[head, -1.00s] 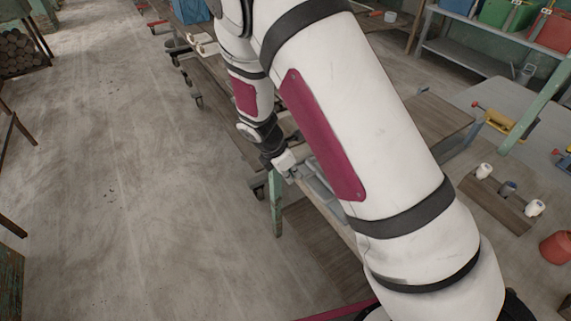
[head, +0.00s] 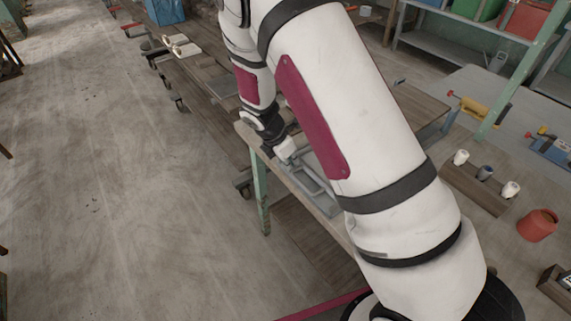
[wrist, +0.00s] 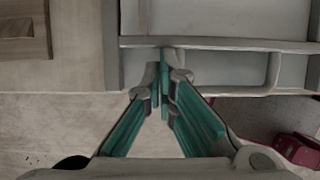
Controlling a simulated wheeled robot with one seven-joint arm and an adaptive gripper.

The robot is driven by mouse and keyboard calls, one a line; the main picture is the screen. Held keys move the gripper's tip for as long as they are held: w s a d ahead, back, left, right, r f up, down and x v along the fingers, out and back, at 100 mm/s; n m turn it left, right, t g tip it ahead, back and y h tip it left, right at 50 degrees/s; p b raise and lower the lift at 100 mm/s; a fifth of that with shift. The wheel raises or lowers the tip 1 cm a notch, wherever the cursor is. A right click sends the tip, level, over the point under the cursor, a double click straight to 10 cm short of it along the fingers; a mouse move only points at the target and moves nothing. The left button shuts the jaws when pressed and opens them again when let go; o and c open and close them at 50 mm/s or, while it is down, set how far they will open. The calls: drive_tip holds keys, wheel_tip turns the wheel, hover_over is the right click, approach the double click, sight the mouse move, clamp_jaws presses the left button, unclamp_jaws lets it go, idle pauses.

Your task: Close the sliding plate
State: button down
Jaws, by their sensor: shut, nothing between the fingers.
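A grey metal fixture (head: 318,192), which appears to hold the sliding plate, sits on a worn wooden table along its left edge. My arm hides much of it in the head view. In the wrist view a flat grey plate (wrist: 225,14) lies at the top behind a raised crossbar, with a loop-like grey rail (wrist: 274,72) below it. My gripper (wrist: 164,82) has teal finger pads brought together at the tips, empty, at the crossbar. I cannot tell whether the tips touch it. In the head view my gripper (head: 288,156) is small and partly hidden beside the fixture.
The table has a green leg (head: 262,195), with open concrete floor to the left. On the right a wooden block (head: 474,188) holds small rollers, near a red pot (head: 538,225) and a yellow tool (head: 485,113). Shelves with coloured bins (head: 525,20) stand at the back.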

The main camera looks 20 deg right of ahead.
drive_tip(key=w+d+b, duration=0.1)
drive_tip(key=w+d, duration=0.1)
drive_tip(key=d, duration=0.3)
drive_tip(key=w+d+b, duration=0.1)
drive_tip(key=d, duration=0.5)
drive_tip(key=w+d+b, duration=0.1)
drive_tip(key=w+d, duration=0.1)
drive_tip(key=d, duration=0.4)
drive_tip(key=shift+w+d, duration=0.1)
drive_tip(key=shift+w, duration=0.2)
drive_tip(key=shift+d, duration=0.1)
drive_tip(key=shift+a, duration=0.3)
drive_tip(key=a, duration=0.1)
drive_tip(key=s+a, duration=0.1)
drive_tip(key=a, duration=0.2)
drive_tip(key=shift+s+r, duration=0.15)
drive_tip(key=shift+r, duration=0.15)
drive_tip(key=v, duration=0.9)
drive_tip(key=shift+r, duration=0.2)
